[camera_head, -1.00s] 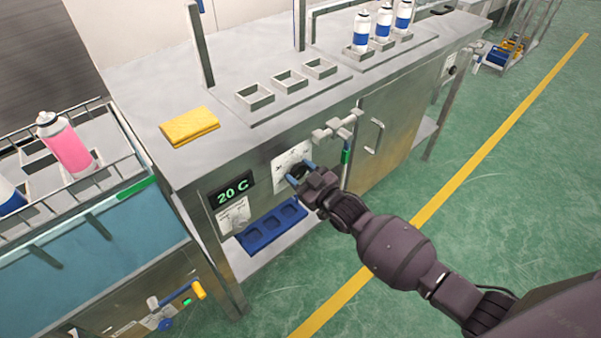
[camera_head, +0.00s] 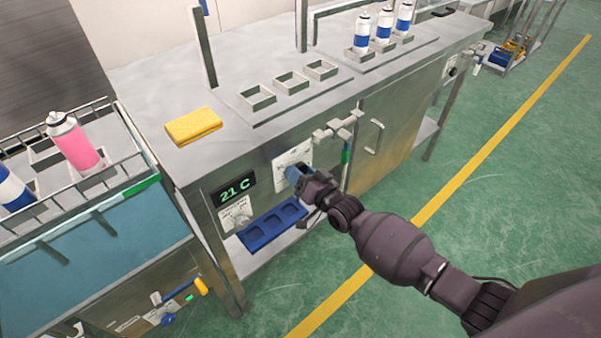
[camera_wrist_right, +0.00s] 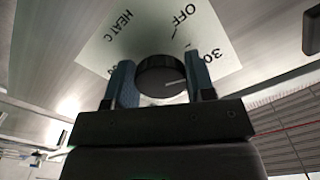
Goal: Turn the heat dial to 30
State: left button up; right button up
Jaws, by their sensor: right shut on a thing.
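The heat dial (camera_wrist_right: 160,78) is a black round knob with a light pointer line, on a white plate (camera_wrist_right: 105,40) marked HEAT C, OFF and 30 in the right wrist view. The plate (camera_head: 283,160) is on the front of the steel bench in the head view, where my gripper mostly hides the dial. My right gripper (camera_wrist_right: 160,85) has its blue-grey fingers on both sides of the dial, shut on it. It also shows in the head view (camera_head: 297,175). The green display (camera_head: 235,189) reads 21 C. My left gripper is not in view.
A tap-like fitting (camera_head: 337,127) with a green handle is just right of the plate. A blue tray (camera_head: 262,236) is below. A yellow cloth (camera_head: 193,126) and several cans stand or lie on the bench top (camera_head: 150,85).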

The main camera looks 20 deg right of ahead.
jog(key=shift+m, duration=1.1)
jog(key=o, duration=0.9)
jog(key=p+v, duration=0.1)
jog(key=v, duration=0.9)
jog(key=shift+s+d, duration=0.1)
jog(key=shift+s, duration=0.3)
